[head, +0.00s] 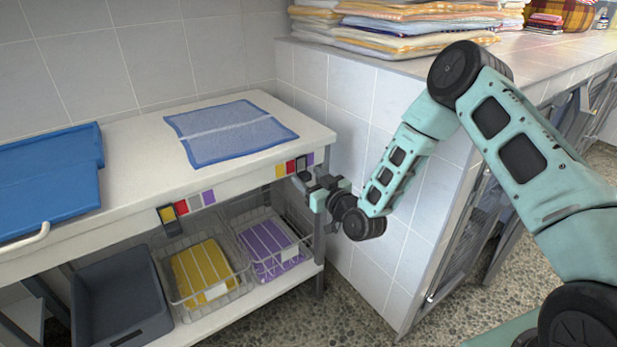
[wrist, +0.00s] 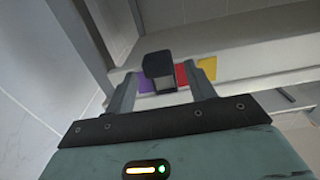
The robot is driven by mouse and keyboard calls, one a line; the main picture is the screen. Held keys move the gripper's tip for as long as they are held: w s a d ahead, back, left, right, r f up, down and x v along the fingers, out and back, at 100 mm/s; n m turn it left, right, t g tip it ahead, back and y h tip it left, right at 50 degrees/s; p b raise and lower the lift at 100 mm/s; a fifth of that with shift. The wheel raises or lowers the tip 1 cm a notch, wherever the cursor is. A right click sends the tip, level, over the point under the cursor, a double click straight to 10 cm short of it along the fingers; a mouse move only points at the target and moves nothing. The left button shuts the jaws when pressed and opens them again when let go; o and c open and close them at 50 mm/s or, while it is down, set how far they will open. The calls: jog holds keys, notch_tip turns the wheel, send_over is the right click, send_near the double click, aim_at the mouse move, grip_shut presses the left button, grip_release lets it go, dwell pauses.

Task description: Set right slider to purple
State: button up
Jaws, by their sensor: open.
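The right slider is a dark block (wrist: 158,66) on the shelf's front edge. In the wrist view it stands between purple (wrist: 145,83) and red (wrist: 182,75), hiding the patch behind it; yellow (wrist: 207,68) is on the far side of red. In the head view the slider (head: 302,164) sits between the red patch (head: 290,166) and the purple patch (head: 310,158). My gripper (wrist: 163,92) is open, with one finger on each side of the slider block. In the head view my gripper (head: 308,188) is at the strip; I cannot tell whether it touches the slider.
The left slider (head: 168,215) is at yellow on its own strip. Below are a grey bin (head: 120,300), a basket with yellow towels (head: 202,270) and one with purple towels (head: 268,247). A blue mesh cloth (head: 230,132) lies on top. A tiled counter (head: 345,120) stands close right.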

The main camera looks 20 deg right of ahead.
aim_at(311, 166)
jog(key=shift+w+a, duration=0.15)
jog(key=shift+w, duration=0.25)
jog(key=shift+c, duration=0.3)
grip_shut()
jog(key=shift+w+d+b, duration=0.15)
jog(key=shift+w+d, duration=0.15)
jog(key=shift+d, duration=0.6)
jog(key=shift+w+d+b, duration=0.15)
jog(key=shift+w+d, duration=0.1)
jog(key=shift+d, duration=0.6)
jog(key=shift+o, duration=0.3)
grip_release()
jog(key=shift+d, duration=0.1)
jog(key=shift+s, duration=0.1)
jog(key=v, duration=1.7)
